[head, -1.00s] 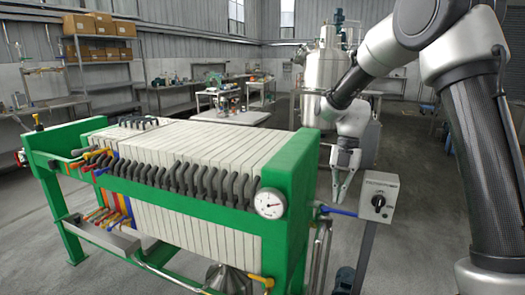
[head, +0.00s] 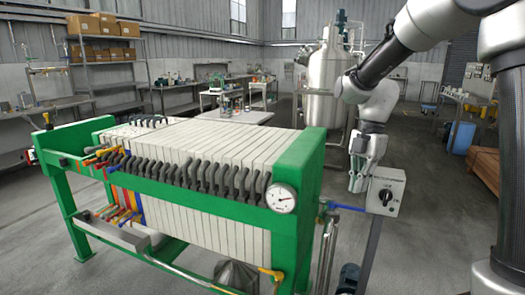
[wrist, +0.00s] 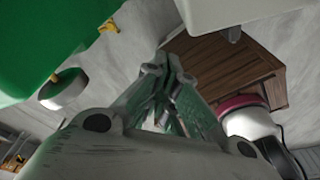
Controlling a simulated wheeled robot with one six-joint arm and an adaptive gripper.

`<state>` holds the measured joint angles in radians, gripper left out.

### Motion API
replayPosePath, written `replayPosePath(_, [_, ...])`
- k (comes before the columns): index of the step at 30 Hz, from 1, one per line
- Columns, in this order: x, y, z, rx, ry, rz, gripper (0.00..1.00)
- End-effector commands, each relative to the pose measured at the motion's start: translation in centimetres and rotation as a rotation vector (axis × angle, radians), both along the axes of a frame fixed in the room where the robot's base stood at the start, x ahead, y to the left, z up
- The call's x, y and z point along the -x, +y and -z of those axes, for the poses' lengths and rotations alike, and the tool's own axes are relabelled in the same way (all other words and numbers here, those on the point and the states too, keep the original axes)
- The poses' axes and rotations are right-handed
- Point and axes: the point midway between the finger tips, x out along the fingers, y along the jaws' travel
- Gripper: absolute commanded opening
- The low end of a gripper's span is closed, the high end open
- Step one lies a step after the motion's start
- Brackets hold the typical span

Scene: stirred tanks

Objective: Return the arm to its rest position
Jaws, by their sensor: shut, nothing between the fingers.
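My gripper (head: 357,185) hangs fingers down in the head view, just left of the grey control box (head: 385,191) with a black knob. Its fingers are closed together with nothing between them. In the wrist view the closed fingers (wrist: 170,75) point up the picture. My arm reaches in from the upper right of the head view and bends down to the gripper. The green filter press (head: 300,165) with pale plates and a round gauge (head: 281,198) stands left of the gripper, apart from it.
A blue-handled valve (head: 345,207) and pipes stand below the gripper. A steel tank (head: 328,85) stands behind. A blue bin (head: 461,137) and a workbench (head: 475,97) are at the right. Open grey floor (head: 425,215) lies right of the control box.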

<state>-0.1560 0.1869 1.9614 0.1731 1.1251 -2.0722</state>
Motion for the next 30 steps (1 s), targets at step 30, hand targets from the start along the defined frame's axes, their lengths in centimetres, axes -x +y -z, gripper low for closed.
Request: replayPosePath(30, [22.0, -10.3, -7.5, -0.168, -0.158, 2.153, 0.0])
